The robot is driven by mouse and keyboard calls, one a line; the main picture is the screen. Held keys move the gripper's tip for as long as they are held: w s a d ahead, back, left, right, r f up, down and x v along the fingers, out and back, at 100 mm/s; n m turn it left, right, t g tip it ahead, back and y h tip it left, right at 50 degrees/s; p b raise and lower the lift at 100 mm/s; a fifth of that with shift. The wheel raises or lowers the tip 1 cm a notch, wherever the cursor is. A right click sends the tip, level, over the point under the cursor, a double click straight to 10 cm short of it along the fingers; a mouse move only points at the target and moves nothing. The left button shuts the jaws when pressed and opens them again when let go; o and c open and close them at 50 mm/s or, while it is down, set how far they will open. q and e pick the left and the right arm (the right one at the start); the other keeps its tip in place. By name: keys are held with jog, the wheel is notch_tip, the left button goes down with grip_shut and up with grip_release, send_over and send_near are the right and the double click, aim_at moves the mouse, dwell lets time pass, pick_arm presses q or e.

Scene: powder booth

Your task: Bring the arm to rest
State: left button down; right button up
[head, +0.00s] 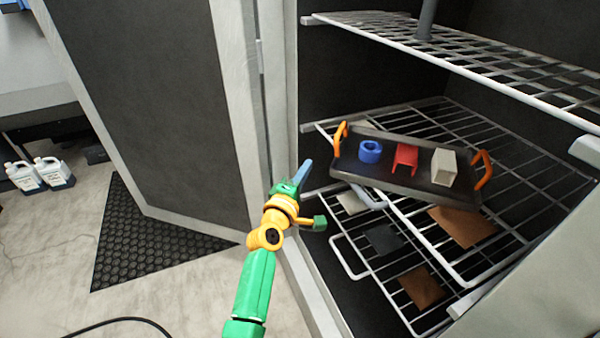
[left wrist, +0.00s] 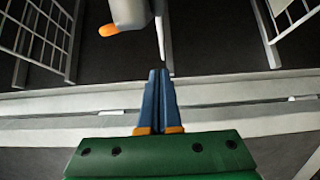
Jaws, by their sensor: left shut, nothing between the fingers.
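My left arm, green and orange, comes up from the bottom of the head view. Its gripper (head: 305,170) has blue fingers and stands at the left edge of the booth opening, left of the tray and apart from it. In the left wrist view the blue fingers (left wrist: 159,75) lie together, shut, with nothing between them. A dark tray (head: 400,180) with orange handles rests on a wire rack in the booth. On it stand a blue ring (head: 370,151), a red bracket-like part (head: 405,158) and a beige block (head: 443,166). My right gripper is not in view.
The open booth door (head: 150,90) stands to the left. An upper wire rack (head: 480,55) hangs above the tray, and a lower rack (head: 348,262) sits below. A black floor mat (head: 140,240) and white jugs (head: 53,172) are at the left. The floor in front is mostly clear.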

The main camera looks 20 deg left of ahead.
pick_arm(q)
jog(key=s+d+f+m+g, duration=0.1)
jog(key=s+f+m+g, duration=0.2)
jog(key=s+f, duration=0.5)
jog(key=s+d+f+m+g+h, duration=0.1)
jog(key=s+d+f+m+g, duration=0.2)
jog(key=f, duration=0.9)
jog(key=s+f+m+g, duration=0.35)
jog(key=s+f, duration=0.35)
jog(key=f, duration=0.3)
jog(key=s+a+f+m+g, duration=0.1)
jog(key=s+f+m+g, duration=0.1)
jog(key=s, duration=0.8)
jog(key=s+a+f+m+g+y+p, duration=0.1)
jog(key=s+f+m, duration=0.4)
jog(key=s, duration=0.5)
jog(key=s+a+f+m+g, duration=0.2)
jog(key=s+f+m+g, duration=0.2)
jog(key=s, duration=0.6)
notch_tip(320, 180, down, 2)
jog(key=shift+s+a+f, duration=0.2)
jog(key=shift+s+a, duration=0.15)
jog(key=shift+s, duration=0.05)
